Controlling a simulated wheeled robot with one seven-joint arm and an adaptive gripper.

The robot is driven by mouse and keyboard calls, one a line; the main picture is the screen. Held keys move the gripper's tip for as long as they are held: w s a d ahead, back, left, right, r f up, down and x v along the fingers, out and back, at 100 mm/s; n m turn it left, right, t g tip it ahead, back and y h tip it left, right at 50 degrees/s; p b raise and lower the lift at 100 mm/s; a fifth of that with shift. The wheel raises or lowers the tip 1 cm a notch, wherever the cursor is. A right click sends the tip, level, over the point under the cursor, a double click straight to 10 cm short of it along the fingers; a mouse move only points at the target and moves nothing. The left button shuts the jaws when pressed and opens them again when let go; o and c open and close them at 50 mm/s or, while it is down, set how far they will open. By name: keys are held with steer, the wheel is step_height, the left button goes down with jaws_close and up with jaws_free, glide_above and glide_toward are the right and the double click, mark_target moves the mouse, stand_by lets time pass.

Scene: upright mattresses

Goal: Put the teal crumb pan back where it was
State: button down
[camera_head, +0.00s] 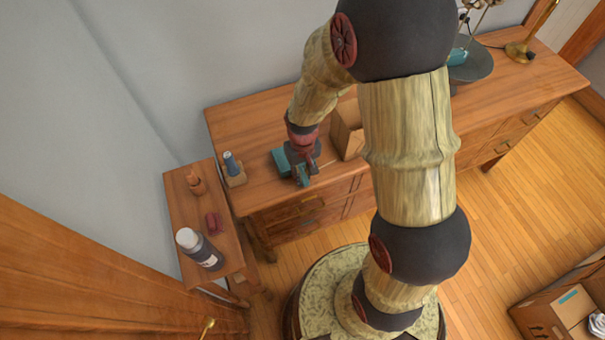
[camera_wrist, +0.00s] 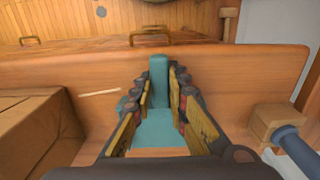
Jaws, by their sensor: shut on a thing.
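The teal crumb pan (camera_head: 282,159) is at the front left part of the wooden dresser top, partly hidden under my gripper (camera_head: 301,172). In the wrist view, my gripper (camera_wrist: 160,90) has its fingers on both sides of the teal crumb pan (camera_wrist: 158,135) and is shut on it. A narrow upright teal part shows between the fingertips, with a wider flat part nearer the camera. I cannot tell whether the pan touches the dresser top.
A cardboard box (camera_head: 347,130) stands close to the right of my gripper. A blue-handled item in a wooden block (camera_head: 234,178) stands to the left. A lower side table (camera_head: 222,246) holds a dark bottle (camera_head: 199,250). A dark bowl (camera_head: 474,66) is farther right.

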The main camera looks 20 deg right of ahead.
steer(key=shift+f+b, duration=0.4)
steer(key=shift+f, duration=0.3)
steer(key=c, duration=1.7)
jaws_free()
steer(key=shift+o, duration=0.2)
steer(key=shift+r, duration=0.1)
step_height(320, 180, up, 12)
steer(key=s+r+t, duration=0.2)
steer(key=s+r, duration=0.5)
steer(key=r, duration=0.3)
steer(key=s+r+t, duration=0.3)
steer(key=s+r, duration=0.4)
steer(key=r, duration=0.3)
steer(key=shift+t, duration=0.3)
